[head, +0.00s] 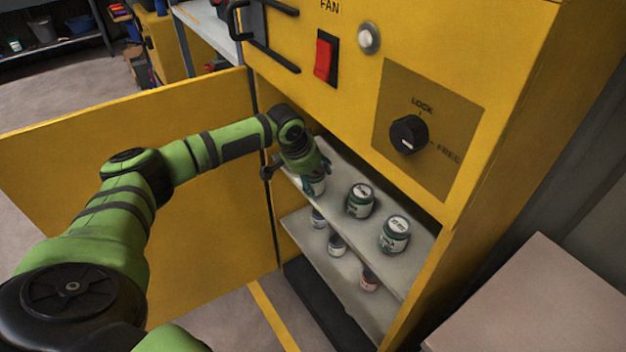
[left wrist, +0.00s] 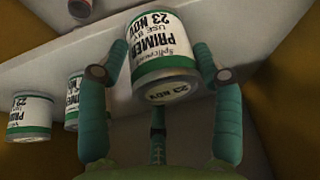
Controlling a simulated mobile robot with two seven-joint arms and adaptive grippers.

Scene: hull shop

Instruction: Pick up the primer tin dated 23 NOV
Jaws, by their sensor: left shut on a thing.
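The primer tin dated 23 NOV (left wrist: 163,45) is white and green, with the date on its side label and on its lid. My left gripper (left wrist: 162,62) is shut on it, one finger on each side. Another primer tin (left wrist: 28,117) has a label that seems to start with 22; a further tin (left wrist: 72,100) is partly hidden. My right gripper is out of view.
Two tins (head: 360,201) (head: 395,235) stand on the upper shelf (head: 425,250) of the yellow cabinet (head: 520,60). Several smaller tins (head: 369,280) stand on the lower shelf. The cabinet's open door (head: 220,240) is at the left, beside my left arm. A pale surface (head: 550,300) is at the right.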

